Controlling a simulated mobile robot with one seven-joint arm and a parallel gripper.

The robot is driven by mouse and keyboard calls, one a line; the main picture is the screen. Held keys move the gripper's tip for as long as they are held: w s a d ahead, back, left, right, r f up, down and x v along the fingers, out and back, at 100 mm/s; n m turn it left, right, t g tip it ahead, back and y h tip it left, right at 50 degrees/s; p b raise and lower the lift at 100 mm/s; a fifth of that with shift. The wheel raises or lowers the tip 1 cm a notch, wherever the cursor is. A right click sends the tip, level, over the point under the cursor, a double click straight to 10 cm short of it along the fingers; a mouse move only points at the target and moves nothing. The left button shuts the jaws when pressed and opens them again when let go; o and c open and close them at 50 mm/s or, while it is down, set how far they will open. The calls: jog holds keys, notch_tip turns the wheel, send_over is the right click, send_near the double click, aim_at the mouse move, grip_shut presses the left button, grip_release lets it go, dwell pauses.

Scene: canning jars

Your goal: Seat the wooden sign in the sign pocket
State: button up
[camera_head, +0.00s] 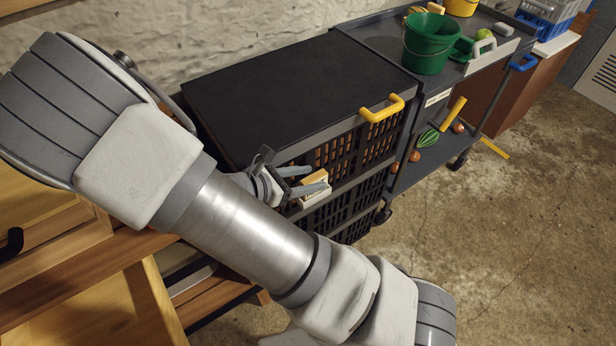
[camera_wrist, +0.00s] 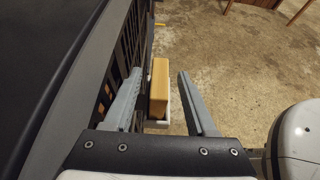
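The wooden sign (camera_wrist: 159,82) is a light wood block, standing on edge beside the slatted front of the black cabinet. It also shows in the head view (camera_head: 313,178). The white sign pocket (camera_head: 314,196) is mounted on that front, and its rim shows at the near end of the sign in the wrist view (camera_wrist: 157,124). The sign's lower part appears to be inside the pocket; its depth is hidden. My gripper (camera_wrist: 160,76) is open, with one finger on each side of the sign and a visible gap to both. It also shows in the head view (camera_head: 316,178).
The black cabinet (camera_head: 290,85) has a clear top and a yellow handle (camera_head: 382,110) at its corner. A cart with a green bucket (camera_head: 429,45) and a yellow bucket (camera_head: 461,6) stands beyond. Wooden shelving (camera_head: 80,270) is at lower left. The concrete floor (camera_head: 500,230) at right is open.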

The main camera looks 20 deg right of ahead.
jog(key=p+v, duration=0.3)
jog(key=v, duration=0.9)
jog(key=s+d+r+m+y, duration=0.3)
jog(key=r+m+y, duration=0.1)
jog(key=r+m, duration=0.3)
jog(key=s+d+r+m+t+y, duration=0.1)
jog(key=s+d+r+m+y, duration=0.2)
jog(key=r+m, duration=0.4)
jog(key=s+d+r+m+y, duration=0.4)
jog(key=r+m+y, duration=0.1)
jog(key=r+m, duration=0.2)
jog(key=shift+s+r+m+t, duration=0.25)
jog(key=shift+r+m+t, duration=0.05)
jog(key=shift+d, duration=0.15)
notch_tip(320, 180, up, 12)
jog(key=p, duration=1.1)
jog(key=shift+p, duration=0.4)
jog(key=shift+f, duration=0.2)
jog(key=shift+c, duration=0.6)
